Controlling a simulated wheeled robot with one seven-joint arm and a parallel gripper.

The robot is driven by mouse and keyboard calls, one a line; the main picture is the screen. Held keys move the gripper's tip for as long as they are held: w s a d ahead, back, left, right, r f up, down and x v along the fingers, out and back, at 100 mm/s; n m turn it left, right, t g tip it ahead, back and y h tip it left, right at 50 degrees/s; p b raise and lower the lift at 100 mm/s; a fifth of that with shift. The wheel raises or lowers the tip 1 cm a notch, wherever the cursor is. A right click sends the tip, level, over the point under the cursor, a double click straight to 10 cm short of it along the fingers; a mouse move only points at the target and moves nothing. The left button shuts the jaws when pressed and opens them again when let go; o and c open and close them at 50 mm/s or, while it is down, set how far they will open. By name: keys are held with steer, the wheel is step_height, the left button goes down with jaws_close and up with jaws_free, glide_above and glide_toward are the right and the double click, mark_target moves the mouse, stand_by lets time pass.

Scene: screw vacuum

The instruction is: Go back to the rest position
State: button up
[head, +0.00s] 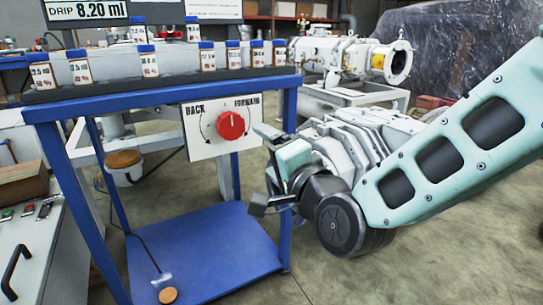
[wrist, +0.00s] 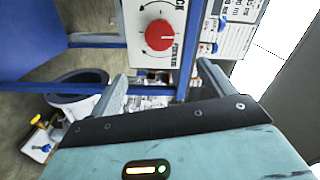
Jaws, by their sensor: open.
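My gripper (head: 262,168) is in front of the blue table's right side in the head view, just below and right of the control panel. Its two fingers are spread apart and nothing is between them. In the wrist view my gripper (wrist: 160,85) also shows open, with the red knob (wrist: 159,35) beyond the fingers. In the head view the red knob (head: 231,125) is on the white panel (head: 200,148) marked BACK and FORWARD. The fingers look apart from the knob.
A white machine (head: 345,60) stands behind. A grey cabinet (head: 50,245) is at left. Floor at lower right is clear.

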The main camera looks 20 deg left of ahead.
stand_by(0.4)
steer(key=s+d+f+n+g+h+p, duration=0.2)
steer(key=s+d+n+g+h, duration=0.2)
steer(key=s+d, duration=0.5)
steer(key=s+d+f+n+g+h+p, duration=0.15)
steer(key=s+d+n+g+h, duration=0.3)
steer(key=d, duration=0.75)
steer(key=s+d+f+n+g+h+p, duration=0.25)
steer(key=s+d+n+h, duration=0.2)
steer(key=s+d, duration=0.5)
step_height(320, 180, up, 38)
steer(key=w+d+p, duration=0.1)
steer(key=p, duration=3.5)
steer(key=shift+w+f+g+p, duration=0.2)
steer(key=shift+w+g+p, duration=0.1)
steer(key=shift+w+p, duration=0.05)
